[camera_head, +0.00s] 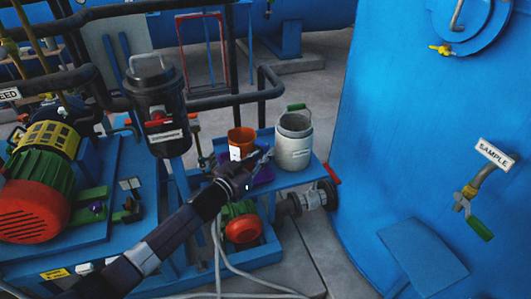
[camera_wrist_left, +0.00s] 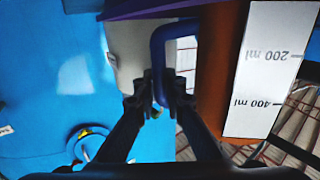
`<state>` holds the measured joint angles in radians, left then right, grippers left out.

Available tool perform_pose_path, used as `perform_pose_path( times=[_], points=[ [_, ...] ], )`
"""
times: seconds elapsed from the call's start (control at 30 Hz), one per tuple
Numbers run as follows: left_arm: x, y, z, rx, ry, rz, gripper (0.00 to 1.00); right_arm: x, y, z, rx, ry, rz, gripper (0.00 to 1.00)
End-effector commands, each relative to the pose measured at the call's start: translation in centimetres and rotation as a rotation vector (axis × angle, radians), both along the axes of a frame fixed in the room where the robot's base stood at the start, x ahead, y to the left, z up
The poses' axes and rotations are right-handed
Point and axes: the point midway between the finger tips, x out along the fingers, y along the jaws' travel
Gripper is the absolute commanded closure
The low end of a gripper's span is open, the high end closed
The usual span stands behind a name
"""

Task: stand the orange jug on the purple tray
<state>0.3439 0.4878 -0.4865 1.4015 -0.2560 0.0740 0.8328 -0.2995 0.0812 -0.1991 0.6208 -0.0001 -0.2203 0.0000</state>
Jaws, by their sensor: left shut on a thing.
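The orange jug (camera_head: 241,138) is upright in the head view, with a white label on its side. The wrist view shows the jug (camera_wrist_left: 214,85) close up, its label marked 200 ml and 400 ml, and a dark blue handle (camera_wrist_left: 158,50). My left gripper (camera_head: 262,160) is shut on that handle, its fingertips (camera_wrist_left: 158,92) on either side. The purple tray (camera_head: 264,175) lies on the blue bench behind and beside the gripper, partly hidden by it. I cannot tell whether the jug touches the tray. My right gripper is not in view.
A pale grey pot (camera_head: 293,152) stands on the blue bench (camera_head: 312,172), right of the tray. A dark lidded canister (camera_head: 157,110) rises left of the jug. A large blue vessel (camera_head: 400,130) bounds the right side. Pipes and a red-ended motor (camera_head: 35,205) crowd the left.

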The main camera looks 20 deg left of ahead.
Motion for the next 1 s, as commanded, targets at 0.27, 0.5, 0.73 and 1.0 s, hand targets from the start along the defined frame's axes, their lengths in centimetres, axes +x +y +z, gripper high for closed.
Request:
perform_pose_path(
  times=[0.27,0.5,0.73,1.0],
  points=[
    [0.0,0.0,-0.1,0.001,-0.003,0.000,1.00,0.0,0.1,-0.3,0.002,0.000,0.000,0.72],
    [0.0,0.1,-0.2,0.001,0.000,0.001,0.73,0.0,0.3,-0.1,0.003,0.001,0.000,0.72],
    [0.0,0.1,0.0,0.001,0.000,0.001,0.73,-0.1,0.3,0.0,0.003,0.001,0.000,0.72],
    [-2.8,1.2,-0.1,0.002,0.002,0.001,0.73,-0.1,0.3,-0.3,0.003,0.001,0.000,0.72]
  ],
)
